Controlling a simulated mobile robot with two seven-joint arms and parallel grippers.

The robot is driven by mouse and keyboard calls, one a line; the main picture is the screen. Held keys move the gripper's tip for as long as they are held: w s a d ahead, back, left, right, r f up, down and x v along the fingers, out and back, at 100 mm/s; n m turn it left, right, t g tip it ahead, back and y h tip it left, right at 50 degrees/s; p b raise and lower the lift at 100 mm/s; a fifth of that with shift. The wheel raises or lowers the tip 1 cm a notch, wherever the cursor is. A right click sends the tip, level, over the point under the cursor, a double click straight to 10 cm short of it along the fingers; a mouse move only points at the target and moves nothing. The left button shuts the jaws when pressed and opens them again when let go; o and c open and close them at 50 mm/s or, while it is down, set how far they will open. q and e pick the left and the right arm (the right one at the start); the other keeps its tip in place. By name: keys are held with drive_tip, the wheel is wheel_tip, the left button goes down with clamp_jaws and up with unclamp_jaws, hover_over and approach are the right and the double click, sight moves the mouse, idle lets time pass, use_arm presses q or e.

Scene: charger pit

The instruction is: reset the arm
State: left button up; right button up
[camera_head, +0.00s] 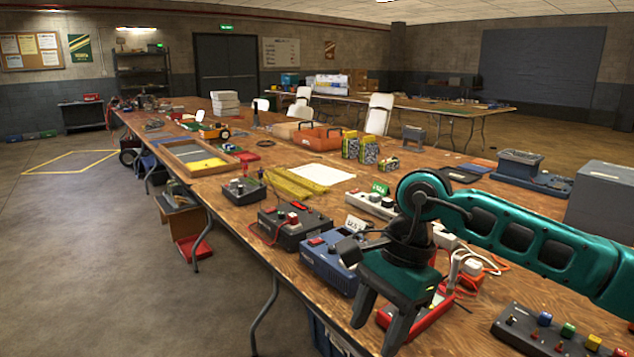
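My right arm, teal and black, reaches in from the right edge of the head view. Its gripper (376,336) points down at the front edge of the long wooden table (215,192). The two dark fingers are apart with nothing seen between them. A red device (430,320) is partly hidden behind the gripper. A blue box-shaped device (325,262) is just left of the gripper. A white power strip (372,204) lies behind the wrist. My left gripper is not in view.
A grey device with knobs (290,229) and a black panel with coloured buttons (555,335) flank the arm. Orange and white cables (472,266) lie by the wrist. A grey box (602,200) stands at the right.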

drive_tip(key=s+a+r+m+g+y+p, duration=0.25)
drive_tip(key=s+a+m+y, duration=0.2)
drive_tip(key=a+y, duration=0.25)
drive_tip(key=s+a+r+m+g+y+p, duration=0.1)
drive_tip(key=s+a+r+m+y, duration=0.25)
drive_tip(key=a+m+y, duration=0.35)
drive_tip(key=w+d+r+m+t+y+p, duration=0.1)
drive_tip(key=w+d+m+t+y+p, duration=0.3)
drive_tip(key=m+t, duration=1.45)
drive_tip(key=w+d+f+m+t+h, duration=0.35)
drive_tip(key=d+f+m+h, duration=0.45)
drive_tip(key=m, duration=0.6)
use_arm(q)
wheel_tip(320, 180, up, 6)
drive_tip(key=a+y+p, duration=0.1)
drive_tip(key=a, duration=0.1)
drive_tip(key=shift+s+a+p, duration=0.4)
use_arm(e)
drive_tip(key=s+d+f+m+g+h, duration=0.3)
drive_tip(key=s+d+f+m+h, duration=0.2)
drive_tip(key=s+f+m, duration=0.1)
drive_tip(key=s+d+f+m+g+h, duration=0.3)
drive_tip(key=s+d+f+m+h, duration=0.2)
drive_tip(key=f, duration=0.6)
drive_tip(key=s+d+m, duration=0.1)
drive_tip(key=s+m, duration=0.1)
drive_tip(key=m, duration=0.1)
drive_tip(key=shift+d+f+m+h, duration=0.3)
drive_tip(key=shift+h, duration=0.1)
